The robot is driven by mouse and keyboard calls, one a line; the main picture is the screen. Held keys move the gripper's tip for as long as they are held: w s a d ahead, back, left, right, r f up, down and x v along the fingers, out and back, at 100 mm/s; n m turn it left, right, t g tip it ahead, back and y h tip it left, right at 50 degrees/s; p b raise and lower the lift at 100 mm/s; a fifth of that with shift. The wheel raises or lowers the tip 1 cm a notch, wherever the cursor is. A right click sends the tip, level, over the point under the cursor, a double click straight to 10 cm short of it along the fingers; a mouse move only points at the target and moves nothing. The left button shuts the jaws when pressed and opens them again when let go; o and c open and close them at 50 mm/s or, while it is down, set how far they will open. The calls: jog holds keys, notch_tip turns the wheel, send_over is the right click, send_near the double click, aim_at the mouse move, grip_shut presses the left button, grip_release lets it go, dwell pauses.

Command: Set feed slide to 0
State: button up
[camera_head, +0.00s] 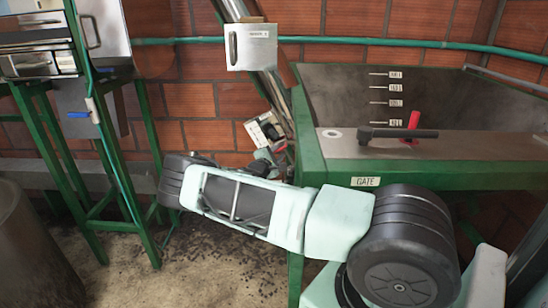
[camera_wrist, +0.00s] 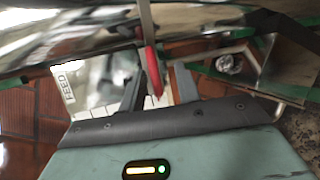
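The feed slide shows in the wrist view as a red handle (camera_wrist: 152,72) on a thin metal stem. Beside it on the left is a white plate (camera_wrist: 95,82) with a FEED label (camera_wrist: 69,83). My gripper (camera_wrist: 160,80) has its two dark fingers apart, one on each side of the red handle. A gap shows between the handle and the right finger; whether the left finger touches it, I cannot tell. In the head view a small white plate (camera_head: 264,131) sits by the slanted metal tube, just above my gripper. Its scale marks are too small to read.
A green-framed hopper (camera_head: 335,148) with a GATE label, a level scale, a black bar handle (camera_head: 398,134) and a red lever (camera_head: 413,122) stands at the right. A white box (camera_head: 251,47) hangs on the tube. A green-legged stand (camera_head: 85,180) is at the left, before a brick wall.

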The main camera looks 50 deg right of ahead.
jog(key=b+v, duration=0.1)
jog(key=v, duration=1.6)
jog(key=shift+a+b, duration=0.15)
jog(key=shift+b, duration=0.15)
jog(key=shift+s, duration=0.1)
jog(key=s+a+r+m+g+y+p, duration=0.1)
jog(key=s+a+m+g+y, duration=0.15)
jog(key=s+a+y, duration=0.55)
jog(key=s+a+m+g+y+p, duration=0.15)
jog(key=s+a+g, duration=0.35)
jog(key=a, duration=0.7)
jog(key=s+a+r+n+t+y+p, duration=0.1)
jog(key=s+a+r+y, duration=0.7)
jog(key=s+a+r, duration=1)
jog(key=shift+s+a+n+t, duration=0.75)
jog(key=shift+a+n+t, duration=0.05)
jog(key=shift+t, duration=0.25)
jog(key=shift+r+y, duration=0.1)
jog(key=shift+y, duration=0.15)
